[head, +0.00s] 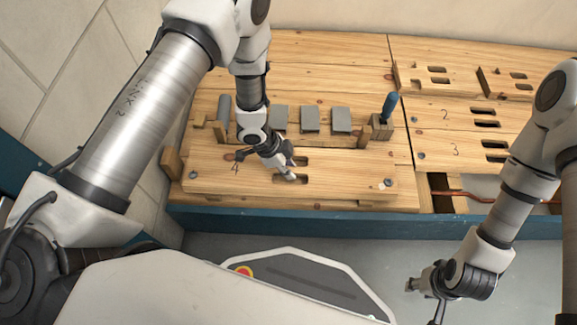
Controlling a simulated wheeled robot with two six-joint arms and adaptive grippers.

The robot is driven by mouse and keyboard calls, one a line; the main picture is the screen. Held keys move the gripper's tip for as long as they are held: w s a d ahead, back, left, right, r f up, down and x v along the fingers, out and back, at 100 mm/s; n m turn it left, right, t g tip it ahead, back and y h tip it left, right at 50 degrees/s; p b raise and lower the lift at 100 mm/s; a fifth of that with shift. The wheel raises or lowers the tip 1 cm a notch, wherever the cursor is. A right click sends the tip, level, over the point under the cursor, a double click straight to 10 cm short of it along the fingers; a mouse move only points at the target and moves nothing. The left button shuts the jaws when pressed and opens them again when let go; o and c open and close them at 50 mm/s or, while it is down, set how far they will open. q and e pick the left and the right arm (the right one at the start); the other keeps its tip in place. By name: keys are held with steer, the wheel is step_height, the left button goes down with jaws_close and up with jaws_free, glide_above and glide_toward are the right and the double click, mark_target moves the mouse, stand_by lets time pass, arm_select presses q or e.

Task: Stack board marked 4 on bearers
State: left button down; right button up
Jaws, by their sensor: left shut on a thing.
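The board marked 4 (345,182) is a long pale wooden plank with two dark slots, lying across the front of the left bench section. My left gripper (290,171) is down at the slots in its middle and is shut on the board, covering part of them. I cannot tell whether the board is touching what lies beneath it. No bearers can be made out clearly under it. My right gripper (424,299) is open and empty, low in front of the bench at the right.
Boards marked 2 (462,115) and 3 (470,150) lie at the right. Behind board 4 are grey plates (310,119) on a wooden rack and a blue-handled tool (389,104) in a block. A copper pipe (470,195) shows in an opening at the front right.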

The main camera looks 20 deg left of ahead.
arm_select(q)
steer(key=shift+f, duration=0.15)
steer(key=c, duration=0.9)
jaws_free()
steer(key=v, duration=1.2)
